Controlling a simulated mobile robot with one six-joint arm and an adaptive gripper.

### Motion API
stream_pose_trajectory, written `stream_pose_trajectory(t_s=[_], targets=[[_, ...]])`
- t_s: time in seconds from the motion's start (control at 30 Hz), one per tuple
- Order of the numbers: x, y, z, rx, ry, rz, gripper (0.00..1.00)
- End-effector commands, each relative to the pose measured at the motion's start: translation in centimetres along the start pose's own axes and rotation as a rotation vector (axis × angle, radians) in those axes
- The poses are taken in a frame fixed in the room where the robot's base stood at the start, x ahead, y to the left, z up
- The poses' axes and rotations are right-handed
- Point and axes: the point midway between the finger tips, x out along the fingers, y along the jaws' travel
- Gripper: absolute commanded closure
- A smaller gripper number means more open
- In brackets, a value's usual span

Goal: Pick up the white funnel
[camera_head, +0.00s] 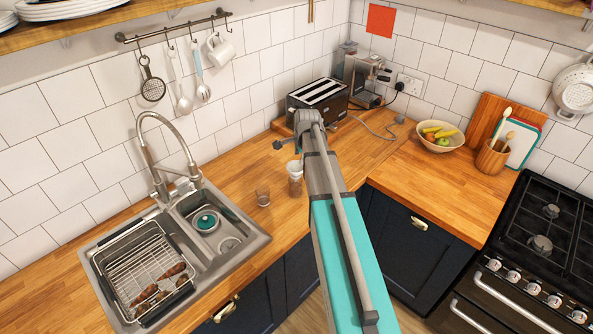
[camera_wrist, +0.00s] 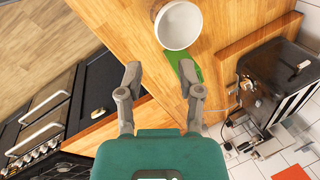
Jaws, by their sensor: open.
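A white, round, open-topped piece (camera_wrist: 180,27), which looks like the white funnel, is at the top of the wrist view. Its wide mouth faces the camera, and its lower part is mostly hidden. In the head view a small pale piece (camera_head: 294,168) stands on the counter just left of my arm, apparently the same thing. My gripper (camera_wrist: 160,72) is open, with its two fingers spread and nothing between them. The white piece lies beyond the fingertips, above and slightly right of them in the wrist view. In the head view my arm mostly hides the gripper.
A glass (camera_head: 263,197) stands on the counter near the sink (camera_head: 240,246). A black toaster (camera_head: 318,95) and a coffee machine (camera_head: 365,73) stand in the corner. A flat green piece (camera_wrist: 190,66) lies beside the white piece. A bowl of fruit (camera_head: 440,147) is at right.

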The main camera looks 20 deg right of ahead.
Motion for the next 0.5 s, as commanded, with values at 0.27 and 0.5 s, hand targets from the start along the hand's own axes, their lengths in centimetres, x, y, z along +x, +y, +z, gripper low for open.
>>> stream_pose_trajectory(t_s=[0.27, 0.5], targets=[[0.3, 0.1, -0.3, 0.003, 0.001, 0.0, 0.53], [1.8, 0.2, -0.4, 0.003, 0.002, 0.0, 0.53]])
